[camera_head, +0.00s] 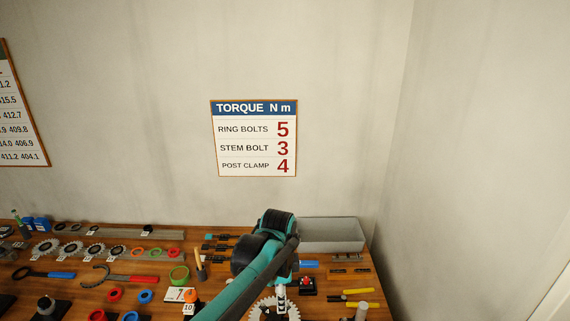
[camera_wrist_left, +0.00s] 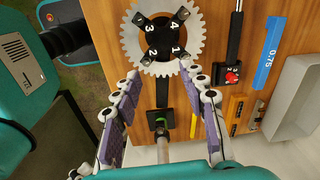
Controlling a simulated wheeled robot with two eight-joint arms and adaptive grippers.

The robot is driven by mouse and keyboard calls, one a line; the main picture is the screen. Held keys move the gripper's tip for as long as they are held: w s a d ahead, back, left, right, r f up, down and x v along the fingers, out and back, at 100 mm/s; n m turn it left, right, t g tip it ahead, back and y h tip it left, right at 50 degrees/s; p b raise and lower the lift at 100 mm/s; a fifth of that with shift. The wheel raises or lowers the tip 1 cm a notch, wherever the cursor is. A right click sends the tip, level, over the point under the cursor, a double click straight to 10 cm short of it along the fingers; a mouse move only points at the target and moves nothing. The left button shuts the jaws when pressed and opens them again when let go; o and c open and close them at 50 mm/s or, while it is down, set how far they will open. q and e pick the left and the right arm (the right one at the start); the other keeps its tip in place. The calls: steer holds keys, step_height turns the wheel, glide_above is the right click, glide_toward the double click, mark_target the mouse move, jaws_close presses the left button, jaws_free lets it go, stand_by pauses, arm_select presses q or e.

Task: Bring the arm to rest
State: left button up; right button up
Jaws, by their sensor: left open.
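My left arm reaches over the bench from the bottom of the head view, and its gripper (camera_head: 281,296) points down near the front right of the bench. In the left wrist view the gripper (camera_wrist_left: 162,72) has its two fingers spread wide with nothing between the tips. Beyond them is a toothed chainring (camera_wrist_left: 191,33) on a black four-armed holder (camera_wrist_left: 159,38) numbered 1 to 4. The chainring also shows in the head view (camera_head: 262,306), partly hidden by the gripper. I cannot tell the exact gap between fingertips and chainring. My right gripper is not in view.
The wooden bench (camera_head: 215,246) holds several sprockets, rings and tools on the left. A grey tray (camera_head: 332,233) stands at the back right. A red-knobbed black device (camera_head: 307,284) and a blue 0.75 gauge (camera_wrist_left: 267,54) lie near the gripper. A torque sign (camera_head: 254,138) hangs behind.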

arm_select(q)
steer(key=s+a+f+n+t+b, duration=0.2)
steer(key=s+a+n+t+b, duration=0.1)
steer(key=s+a+n, duration=0.5)
steer(key=s+a+f+n+t+b, duration=0.3)
steer(key=s+a+n, duration=0.5)
steer(key=s+n, duration=0.1)
steer(key=shift+a+t, duration=0.35)
steer(key=shift+t, duration=0.05)
steer(key=shift+c, duration=0.5)
stand_by(0.6)
